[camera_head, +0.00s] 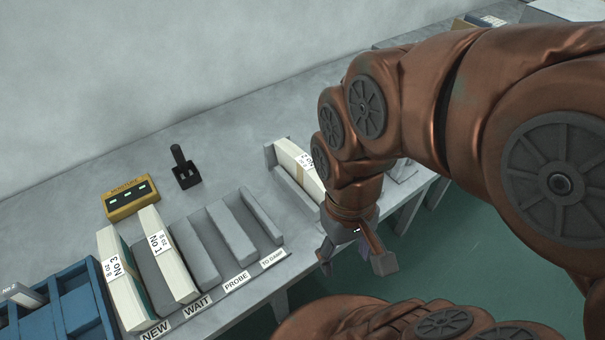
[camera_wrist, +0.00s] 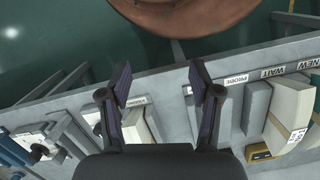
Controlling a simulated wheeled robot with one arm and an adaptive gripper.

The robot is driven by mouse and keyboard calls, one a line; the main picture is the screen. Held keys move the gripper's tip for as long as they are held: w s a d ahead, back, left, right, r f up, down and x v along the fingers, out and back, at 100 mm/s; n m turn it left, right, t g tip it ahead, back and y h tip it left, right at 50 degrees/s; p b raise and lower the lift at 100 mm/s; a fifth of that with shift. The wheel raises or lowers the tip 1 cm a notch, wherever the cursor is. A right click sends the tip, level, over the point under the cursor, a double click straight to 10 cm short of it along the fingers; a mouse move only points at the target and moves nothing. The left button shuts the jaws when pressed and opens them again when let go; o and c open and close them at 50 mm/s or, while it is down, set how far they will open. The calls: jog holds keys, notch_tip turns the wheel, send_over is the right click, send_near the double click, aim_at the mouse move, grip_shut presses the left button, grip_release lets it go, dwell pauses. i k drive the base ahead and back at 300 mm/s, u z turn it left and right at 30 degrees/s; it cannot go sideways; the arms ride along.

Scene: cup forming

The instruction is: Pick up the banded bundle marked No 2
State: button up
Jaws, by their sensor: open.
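A cream banded bundle (camera_head: 287,155) stands in a grey holder (camera_head: 270,157) right of the labelled slots. Its white label is partly hidden by my arm, so I cannot read its number. In the wrist view a pale bundle (camera_wrist: 141,132) in a holder lies just inside the left finger. My gripper (camera_head: 355,258) is open and empty, near the table's front edge beside that holder; its spread fingers also show in the wrist view (camera_wrist: 160,85). Bundle No 3 (camera_head: 124,290) and bundle No 1 (camera_head: 165,255) stand in the slots at left.
A yellow meter (camera_head: 131,198) and a black upright tool (camera_head: 184,168) stand behind. A blue crate (camera_head: 75,300) is at far left.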

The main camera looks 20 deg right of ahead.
aim_at(300, 165)
jog(key=z, duration=1.55)
jog(key=k, duration=1.05)
jog(key=u, duration=2.05)
